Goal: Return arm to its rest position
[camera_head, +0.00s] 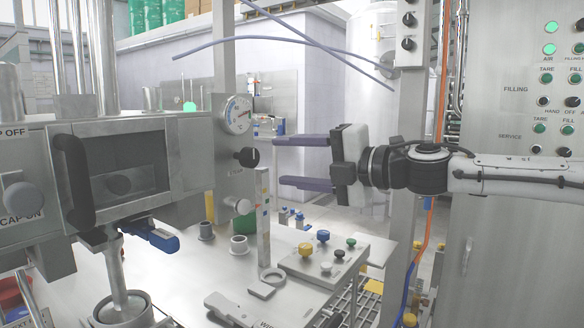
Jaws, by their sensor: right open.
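My right gripper (279,161) reaches in from the right with its two purple fingers pointing left. The fingers are spread apart, one above the other, with nothing between them. The fingertips are just right of a black knob (248,157) on the steel filling machine (190,135), with a small gap showing in the picture. My right arm (510,174) stretches level across the front of the control panel (520,235). My left gripper does not show.
A dial gauge (237,115) sits above the knob. A steel table (220,262) below carries fittings and a plate (325,258) with coloured knobs. A steel post (399,215) and an orange hose (424,245) stand close to the right arm.

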